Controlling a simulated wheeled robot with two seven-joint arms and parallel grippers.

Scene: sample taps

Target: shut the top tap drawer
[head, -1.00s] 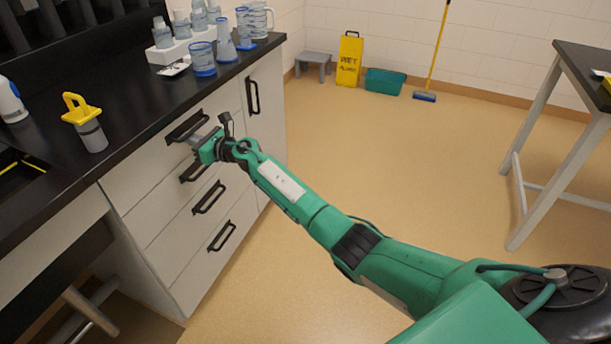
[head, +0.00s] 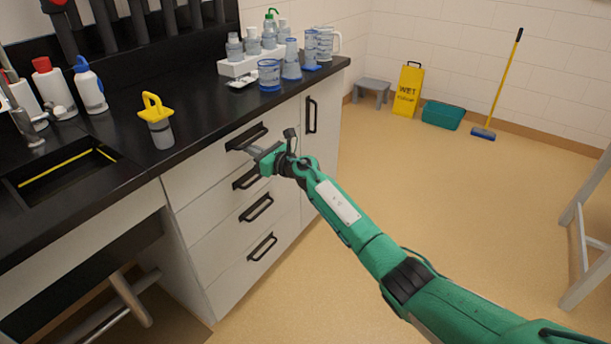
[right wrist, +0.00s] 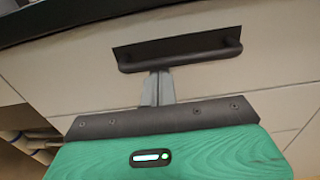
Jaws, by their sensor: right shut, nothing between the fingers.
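The top drawer (head: 196,174) is a white front just under the black counter, with a black bar handle (head: 246,137). It looks flush, or nearly so, with the drawer fronts below; a small gap cannot be ruled out. My right gripper (head: 254,150) is at this handle, its fingers pointing at the drawer. In the right wrist view the shut grey fingers (right wrist: 159,82) reach the underside of the handle (right wrist: 180,50), with nothing between them. Whether the tips touch the handle or the front is unclear. My left gripper is out of view.
More drawers with black handles (head: 256,208) lie below. The counter (head: 200,118) overhangs them and carries a yellow-handled container (head: 157,120), bottles, beakers and a sink (head: 60,175).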

